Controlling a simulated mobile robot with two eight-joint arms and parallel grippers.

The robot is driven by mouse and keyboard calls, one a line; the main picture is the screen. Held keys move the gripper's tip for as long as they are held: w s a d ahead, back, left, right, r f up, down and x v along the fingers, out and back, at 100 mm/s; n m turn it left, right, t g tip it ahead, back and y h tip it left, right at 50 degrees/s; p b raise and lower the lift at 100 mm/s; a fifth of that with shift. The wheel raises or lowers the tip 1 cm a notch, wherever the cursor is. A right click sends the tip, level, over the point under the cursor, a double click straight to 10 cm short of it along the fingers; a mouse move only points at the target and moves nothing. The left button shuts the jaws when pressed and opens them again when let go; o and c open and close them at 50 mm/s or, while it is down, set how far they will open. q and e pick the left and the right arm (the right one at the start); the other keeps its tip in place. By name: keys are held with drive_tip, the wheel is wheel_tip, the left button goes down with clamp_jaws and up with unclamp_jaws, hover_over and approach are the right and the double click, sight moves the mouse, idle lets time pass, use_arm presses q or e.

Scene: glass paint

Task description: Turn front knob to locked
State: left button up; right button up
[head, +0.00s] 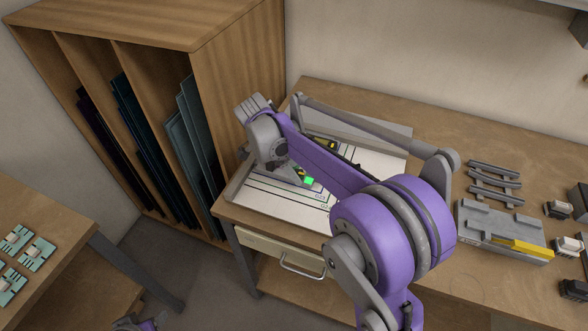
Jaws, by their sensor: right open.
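A white board with ruled dark lines (268,196) lies on the workbench, with a grey bar (375,131) along its back. A dark piece with a yellow mark (326,144) sits toward the back of the board. A bright green patch (308,181) shows nearer the front, beside my right gripper; I cannot tell whether it belongs to the front knob. My right gripper (297,178) is open, low over the board and pointing down. My arm hides much of the board and I cannot make out the front knob or its setting. The left gripper's jaws do not show.
A wooden rack (222,80) with dark sheets stands close left of the board. A grey fixture with a yellow strip (500,228), a grey rack (495,182) and small blocks (568,246) are at right. A drawer (285,254) is below the bench's front edge.

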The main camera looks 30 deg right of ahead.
drive_tip(key=v, duration=1)
drive_tip(key=s+a+f+n+t+y, duration=0.2)
drive_tip(key=s+f+n, duration=0.3)
drive_tip(key=s+n, duration=0.5)
drive_tip(key=s+a+f+n+t+y, duration=0.2)
drive_tip(key=s+f+n+t, duration=0.3)
drive_tip(key=s+n, duration=0.6)
drive_tip(key=shift+s+a+f, duration=0.2)
drive_tip(key=shift+a+f, duration=0.25)
drive_tip(key=shift+a, duration=0.15)
